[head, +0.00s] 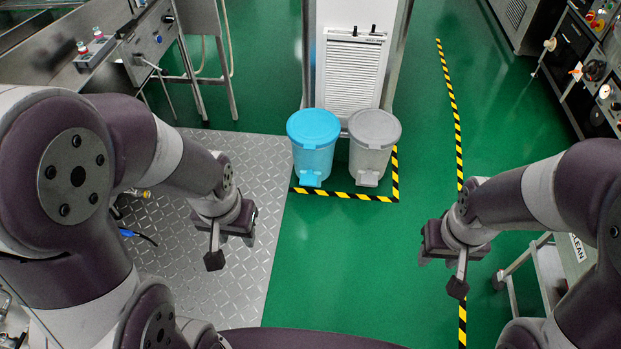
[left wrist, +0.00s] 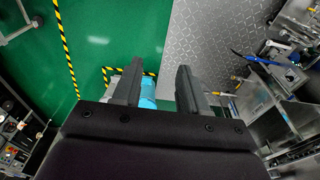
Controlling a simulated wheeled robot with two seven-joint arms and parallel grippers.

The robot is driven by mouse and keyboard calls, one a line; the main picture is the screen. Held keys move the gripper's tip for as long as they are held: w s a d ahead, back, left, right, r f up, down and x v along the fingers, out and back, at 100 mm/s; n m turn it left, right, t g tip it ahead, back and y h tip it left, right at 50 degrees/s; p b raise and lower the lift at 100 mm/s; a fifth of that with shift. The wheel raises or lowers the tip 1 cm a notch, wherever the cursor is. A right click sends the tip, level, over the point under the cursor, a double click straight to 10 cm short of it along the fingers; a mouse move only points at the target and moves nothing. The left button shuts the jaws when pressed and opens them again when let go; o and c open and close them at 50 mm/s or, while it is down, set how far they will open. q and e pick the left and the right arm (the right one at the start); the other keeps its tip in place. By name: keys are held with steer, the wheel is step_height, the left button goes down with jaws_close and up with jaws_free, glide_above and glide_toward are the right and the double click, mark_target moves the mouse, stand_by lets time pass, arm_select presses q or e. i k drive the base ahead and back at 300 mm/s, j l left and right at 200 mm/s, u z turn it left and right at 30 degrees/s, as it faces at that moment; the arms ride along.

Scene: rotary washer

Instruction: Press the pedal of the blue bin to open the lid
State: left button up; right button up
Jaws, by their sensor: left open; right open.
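The blue bin (head: 314,157) stands upright on the floor at the upper middle of the head view, its round lid (head: 313,127) shut. Its light blue pedal (head: 310,178) sticks out at the front base. In the left wrist view, part of the blue bin (left wrist: 148,90) shows between the fingers, mostly hidden by the gripper. My left gripper (head: 215,260) is open and empty, in front and to the left of the bin, apart from it; it also shows in the left wrist view (left wrist: 160,80). My right gripper (head: 457,288) is open and empty, far to the right of the bin.
A grey bin (head: 374,145) stands just right of the blue one. Yellow-black tape (head: 345,194) runs before both bins. A white louvred panel (head: 352,75) stands behind them. A metal floor plate (head: 240,165) lies at left; green floor (head: 340,260) in front is clear.

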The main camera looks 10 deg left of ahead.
mark_target(309, 180)
steer(key=i, duration=0.65)
steer(key=i+l, duration=0.15)
steer(key=i, duration=0.55)
steer(key=i+u, duration=0.1)
steer(key=i, duration=0.55)
steer(key=i+l, duration=0.2)
steer(key=i, duration=0.45)
